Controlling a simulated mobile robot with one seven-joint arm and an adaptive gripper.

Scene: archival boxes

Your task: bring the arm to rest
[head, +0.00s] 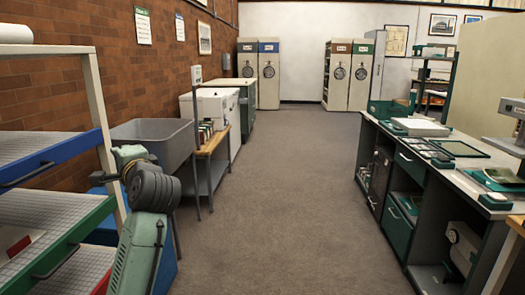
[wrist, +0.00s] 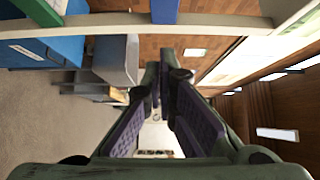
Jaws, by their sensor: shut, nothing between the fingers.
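My arm (head: 138,250) shows in the head view at the lower left, green with a ribbed grey joint, folded upright beside the shelf rack. My gripper is not clearly visible there. In the wrist view my gripper (wrist: 164,72) points away from the camera, with dark fingers and purple inner pads. It is shut and holds nothing. No object touches the fingertips.
A rack of coloured-edge shelves (head: 45,165) stands close to my arm on the left. A grey sink (head: 152,142) is just beyond. A long green-fronted counter (head: 400,170) lines the right. The carpet (head: 265,190) between is clear.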

